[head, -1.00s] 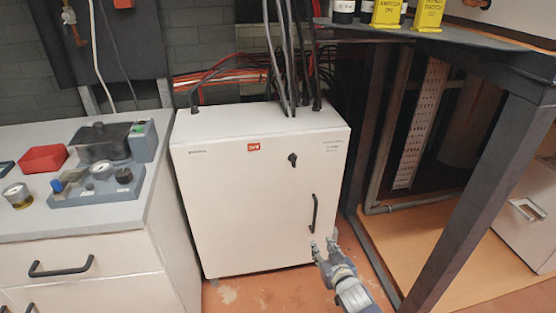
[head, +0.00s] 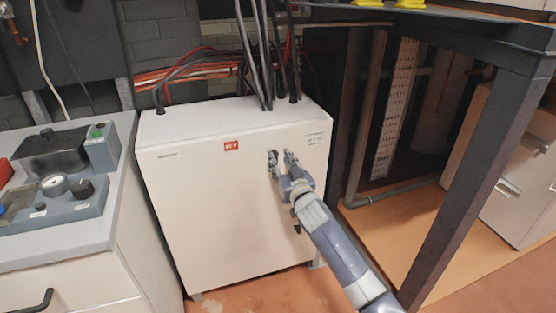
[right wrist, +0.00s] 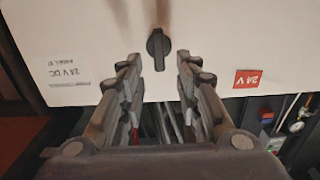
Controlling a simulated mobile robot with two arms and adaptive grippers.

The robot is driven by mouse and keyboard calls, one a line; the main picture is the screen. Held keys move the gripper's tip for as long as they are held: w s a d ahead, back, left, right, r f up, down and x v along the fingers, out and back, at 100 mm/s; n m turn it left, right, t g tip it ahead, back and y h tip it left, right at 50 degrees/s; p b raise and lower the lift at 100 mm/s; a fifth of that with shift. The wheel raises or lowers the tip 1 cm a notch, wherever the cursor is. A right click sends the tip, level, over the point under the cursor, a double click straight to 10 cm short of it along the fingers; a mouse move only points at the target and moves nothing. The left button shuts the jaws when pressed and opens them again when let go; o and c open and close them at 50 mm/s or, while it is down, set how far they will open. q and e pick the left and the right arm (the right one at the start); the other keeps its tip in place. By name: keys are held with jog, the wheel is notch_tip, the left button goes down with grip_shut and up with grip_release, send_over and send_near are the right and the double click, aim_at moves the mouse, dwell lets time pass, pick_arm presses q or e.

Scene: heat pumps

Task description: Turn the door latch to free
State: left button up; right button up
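A white cabinet (head: 220,210) with a red label stands on the floor. Its small black door latch (right wrist: 158,48) shows in the right wrist view, its grip running up and down in the picture. My right gripper (head: 281,156) is in front of the upper right of the door. In the right wrist view the gripper (right wrist: 158,62) is open, with one finger on each side of the latch and a gap to each. In the head view the gripper mostly hides the latch. The black door handle (head: 297,228) is partly hidden by my right arm. My left gripper is out of view.
A counter (head: 60,245) with a grey device box (head: 65,200) stands to the left. A dark metal frame (head: 480,165) stands to the right of the cabinet. Cables (head: 262,50) rise from the cabinet top. The floor in front is clear.

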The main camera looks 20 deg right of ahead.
aim_at(273, 150)
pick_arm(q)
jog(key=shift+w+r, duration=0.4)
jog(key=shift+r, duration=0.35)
pick_arm(e)
jog(key=shift+w, duration=1.25)
grip_shut()
